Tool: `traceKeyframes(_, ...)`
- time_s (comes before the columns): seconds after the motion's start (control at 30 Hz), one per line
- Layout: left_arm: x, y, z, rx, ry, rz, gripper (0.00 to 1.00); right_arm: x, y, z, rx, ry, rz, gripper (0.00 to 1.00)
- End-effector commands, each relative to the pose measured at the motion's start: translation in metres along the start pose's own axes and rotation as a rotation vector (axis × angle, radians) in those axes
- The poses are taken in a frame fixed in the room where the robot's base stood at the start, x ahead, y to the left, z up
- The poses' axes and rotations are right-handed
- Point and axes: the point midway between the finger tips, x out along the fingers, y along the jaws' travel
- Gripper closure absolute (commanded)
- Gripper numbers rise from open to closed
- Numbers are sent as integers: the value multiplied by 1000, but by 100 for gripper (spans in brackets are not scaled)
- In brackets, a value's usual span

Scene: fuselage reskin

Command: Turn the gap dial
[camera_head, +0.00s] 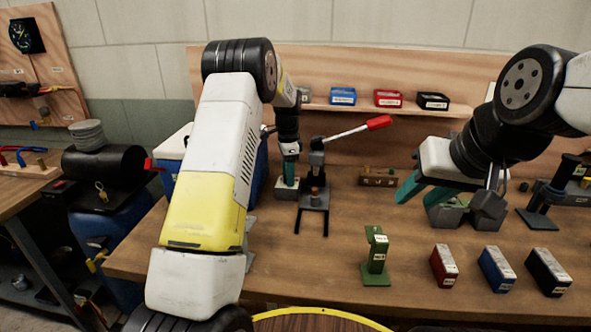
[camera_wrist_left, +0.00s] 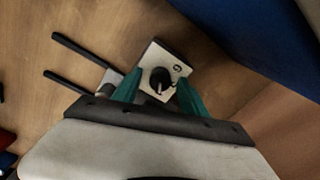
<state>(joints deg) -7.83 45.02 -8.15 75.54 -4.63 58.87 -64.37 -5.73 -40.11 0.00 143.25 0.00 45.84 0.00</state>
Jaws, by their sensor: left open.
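The gap dial is a black knob with a pale pointer mark (camera_wrist_left: 160,80) on a light square plate (camera_wrist_left: 178,62), seen in the left wrist view. My left gripper (camera_wrist_left: 157,92) is open, with one teal finger on each side of the knob. I cannot tell whether the fingers touch it. In the head view, my left gripper (camera_head: 289,168) points down over the small dial block (camera_head: 286,190), and the knob is hidden. My right gripper (camera_head: 421,194) hangs over the right of the table with its teal fingers apart.
A lever tool with a red handle (camera_head: 379,122) stands right beside the dial block. A green stand (camera_head: 376,258) and red, blue and black blocks (camera_head: 444,265) are at the front right. Small bins (camera_head: 388,98) sit on the back shelf.

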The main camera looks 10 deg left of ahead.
Motion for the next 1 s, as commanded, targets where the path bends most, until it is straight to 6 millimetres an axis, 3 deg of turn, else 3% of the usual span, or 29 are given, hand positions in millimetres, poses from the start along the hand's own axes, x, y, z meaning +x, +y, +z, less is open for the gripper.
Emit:
traceKeyframes(0.07,0,0,0,0,0,0,54,0,0,0,0,0,0,64)
traceKeyframes(0.3,0,0,0,0,0,0,100,0,0,0,0,0,0,64)
traceKeyframes(0.67,-1,0,0,-39,-1,-1,100,0,0,0,0,0,0,64)
traceKeyframes(1.0,-1,-1,0,-261,-6,-2,100,0,0,0,0,0,0,64)
